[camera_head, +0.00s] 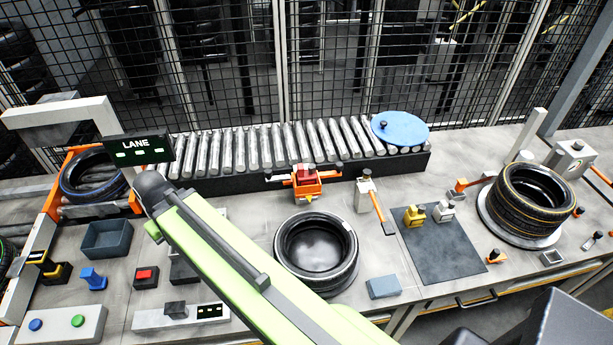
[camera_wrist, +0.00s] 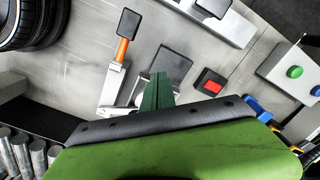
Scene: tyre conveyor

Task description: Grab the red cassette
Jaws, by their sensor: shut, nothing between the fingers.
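A red block on a small orange fixture (camera_head: 306,178) sits in front of the roller conveyor in the head view; I cannot tell whether this is the cassette. A red square on a dark grey block (camera_head: 146,273) lies on the bench at lower left, looking more like a button; a similar red square (camera_wrist: 210,84) shows in the wrist view. My gripper (camera_wrist: 159,76) shows in the wrist view as dark green fingers, shut and empty, to the left of that red square. My arm crosses the head view, where the gripper itself does not show.
A roller conveyor (camera_head: 262,147) runs along the back. A tyre (camera_head: 316,246) lies in the middle and another stack (camera_head: 530,200) stands at right. An orange-handled lever (camera_wrist: 121,51) and a dark flat pad (camera_wrist: 173,62) stand near the fingers. A blue-grey bin (camera_head: 107,239) is at left.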

